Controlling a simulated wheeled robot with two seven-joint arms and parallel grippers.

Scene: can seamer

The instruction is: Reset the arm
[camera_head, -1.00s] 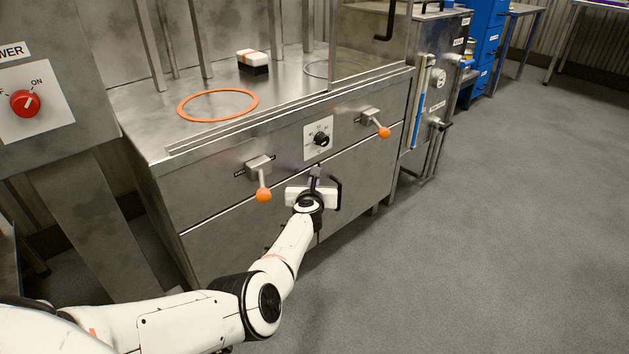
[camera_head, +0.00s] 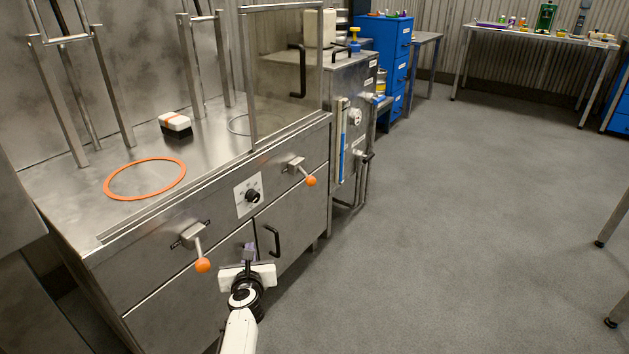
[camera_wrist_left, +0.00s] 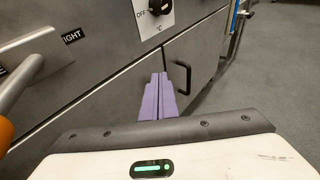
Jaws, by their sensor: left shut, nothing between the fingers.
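My left gripper (camera_head: 248,250) is in front of the lower cabinet doors of the steel machine (camera_head: 170,295). Its purple fingers (camera_wrist_left: 157,98) are shut together and empty in the left wrist view. The fingers point toward the seam between the doors, near a black door handle (camera_head: 271,241). The handle also shows in the left wrist view (camera_wrist_left: 184,78), to the right of the fingers. The gripper looks apart from the handle. My right gripper is not in view.
Two levers with orange knobs (camera_head: 203,265) (camera_head: 311,181) stick out from the machine's front, with a black dial (camera_head: 252,196) between them. A white and black block (camera_head: 175,124) and an orange ring (camera_head: 145,178) are on top. Grey floor (camera_head: 440,230) on the right is clear.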

